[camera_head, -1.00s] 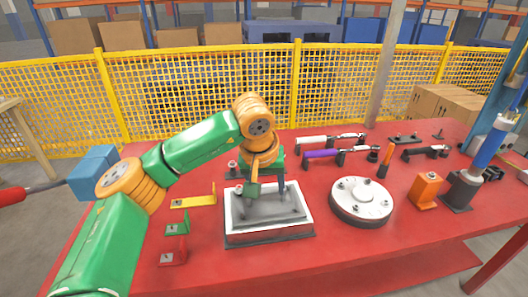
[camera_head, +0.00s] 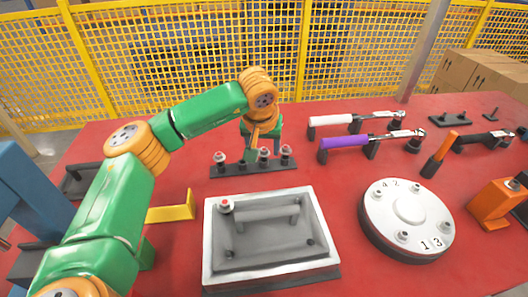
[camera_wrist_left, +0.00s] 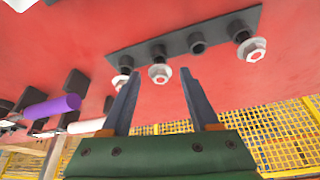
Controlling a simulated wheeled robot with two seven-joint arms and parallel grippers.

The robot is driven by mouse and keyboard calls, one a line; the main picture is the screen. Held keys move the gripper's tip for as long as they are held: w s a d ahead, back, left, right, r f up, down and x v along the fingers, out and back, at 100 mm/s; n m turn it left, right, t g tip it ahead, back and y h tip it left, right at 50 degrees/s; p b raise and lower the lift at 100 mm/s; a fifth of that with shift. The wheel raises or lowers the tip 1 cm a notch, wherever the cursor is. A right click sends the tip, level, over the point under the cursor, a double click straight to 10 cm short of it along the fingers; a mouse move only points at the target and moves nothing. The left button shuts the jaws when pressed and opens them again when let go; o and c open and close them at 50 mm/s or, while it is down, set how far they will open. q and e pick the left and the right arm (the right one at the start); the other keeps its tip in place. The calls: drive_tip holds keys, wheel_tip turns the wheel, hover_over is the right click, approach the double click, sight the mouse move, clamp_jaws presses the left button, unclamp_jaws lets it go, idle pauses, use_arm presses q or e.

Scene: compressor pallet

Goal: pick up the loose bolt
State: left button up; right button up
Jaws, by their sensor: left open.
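A dark bolt rack (camera_head: 290,166) stands on the red table behind the white-rimmed housing. Several bolts with silver heads stand in it, among them a middle bolt (camera_head: 264,154), and one socket is empty. Another bolt (camera_head: 225,206) sits at the far left corner of the housing (camera_head: 208,250). I cannot tell which bolt counts as loose. My left gripper (camera_head: 260,143) is open and empty over the back of the rack. In the left wrist view the middle bolt (camera_wrist_left: 158,72) appears between the gripper's fingertips (camera_wrist_left: 160,76), which look apart from it. My right gripper is out of view.
A round white flange (camera_head: 408,203) stands right of the housing. Purple (camera_head: 345,141) and white (camera_head: 335,120) handled tools lie behind it on supports. An orange block (camera_head: 495,203) is at the right, a yellow bracket (camera_head: 180,208) at the left. Red tabletop is free between rack and tools.

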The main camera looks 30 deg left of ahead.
sight(264, 158)
use_arm(q)
drive_tip(key=x, duration=0.2)
drive_tip(key=shift+w+a+f, duration=0.1)
drive_tip(key=shift+w+f, duration=0.2)
drive_tip(key=shift+s+r, duration=0.1)
drive_tip(key=shift+s, duration=0.05)
drive_tip(key=c, duration=0.3)
clamp_jaws()
